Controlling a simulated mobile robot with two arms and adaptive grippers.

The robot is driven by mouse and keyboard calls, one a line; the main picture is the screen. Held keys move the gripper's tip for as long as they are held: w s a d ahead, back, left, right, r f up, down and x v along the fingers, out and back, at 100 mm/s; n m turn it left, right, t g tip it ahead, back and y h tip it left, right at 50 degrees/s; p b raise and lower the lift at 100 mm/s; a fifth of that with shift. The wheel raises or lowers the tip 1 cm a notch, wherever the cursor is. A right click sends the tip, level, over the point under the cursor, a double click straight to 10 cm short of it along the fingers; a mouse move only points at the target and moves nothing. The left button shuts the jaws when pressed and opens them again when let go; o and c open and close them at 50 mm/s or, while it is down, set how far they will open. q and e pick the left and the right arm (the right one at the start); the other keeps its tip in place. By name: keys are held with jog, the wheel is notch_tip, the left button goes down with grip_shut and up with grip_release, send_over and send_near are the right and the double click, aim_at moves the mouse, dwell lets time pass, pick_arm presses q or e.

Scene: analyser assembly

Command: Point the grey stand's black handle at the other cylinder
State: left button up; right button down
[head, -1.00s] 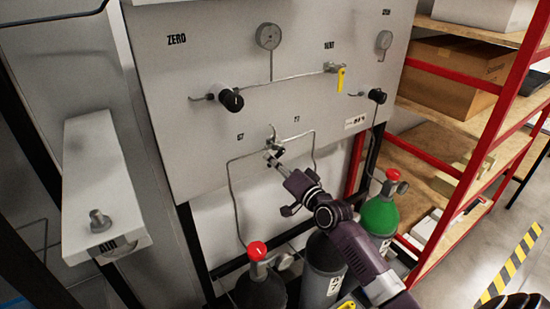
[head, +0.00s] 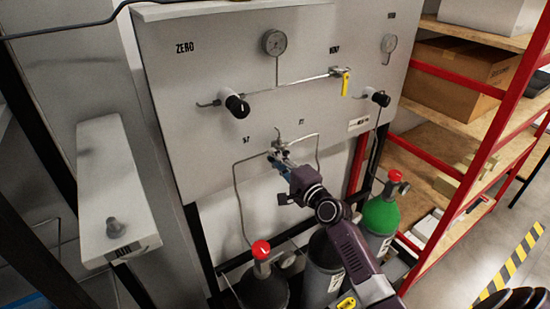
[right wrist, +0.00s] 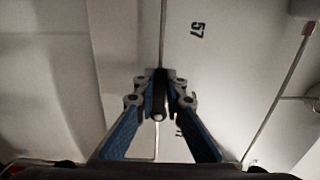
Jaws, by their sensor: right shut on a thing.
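The grey stand (head: 200,70) is an upright panel with gauges, pipes and valves. My right gripper (head: 277,152) is at the small valve low in the middle of the panel, where two thin pipes meet. In the right wrist view its blue fingers (right wrist: 158,82) are closed around the valve's black handle (right wrist: 158,100). In the head view the gripper largely hides the handle, so its direction is hard to tell there. A dark cylinder with a red knob (head: 263,291) stands below left, and a green-topped cylinder (head: 382,216) stands below right. My left gripper is out of view.
Black knobs (head: 237,105) and a yellow-handled valve (head: 346,82) sit higher on the panel. Another dark cylinder (head: 322,262) stands partly behind my right arm. A red-framed shelf (head: 507,110) is at the right, and a white block-shaped fixture (head: 112,190) at the left.

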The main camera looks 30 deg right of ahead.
dwell(0.4)
jog(key=c, duration=2)
grip_release()
jog(key=shift+o, duration=0.2)
jog(key=s+d, duration=0.1)
jog(key=s, duration=1.1)
